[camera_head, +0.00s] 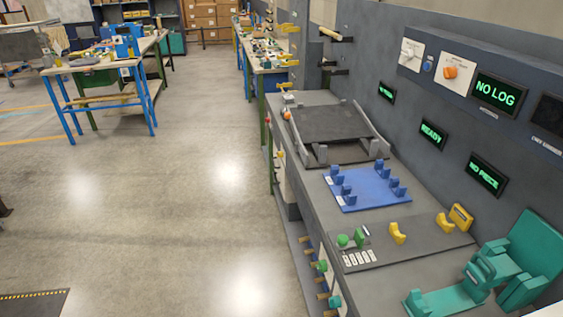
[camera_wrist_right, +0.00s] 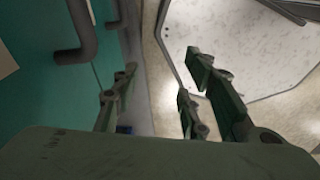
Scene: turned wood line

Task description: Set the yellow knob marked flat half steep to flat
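I cannot tell for sure which thing is the knob marked flat half steep, as no such lettering is readable. In the head view, an orange-yellow knob (camera_head: 450,72) sits on a white plate on the wall panel at the upper right. Two yellow pieces, a nearer one (camera_head: 397,233) and a farther one (camera_head: 445,223), stand on the grey bench. My right gripper (camera_wrist_right: 155,88) shows only in the right wrist view; its dark green fingers are spread apart with nothing between them. My left gripper is in neither view.
The grey bench (camera_head: 317,205) runs along the right, with a blue fixture (camera_head: 375,200) and teal device (camera_head: 535,250). Wall displays include "NO LOG" (camera_head: 498,93). The floor (camera_head: 170,220) at left is open. In the wrist view, a teal panel (camera_wrist_right: 30,90) with a dark handle (camera_wrist_right: 85,35) is close.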

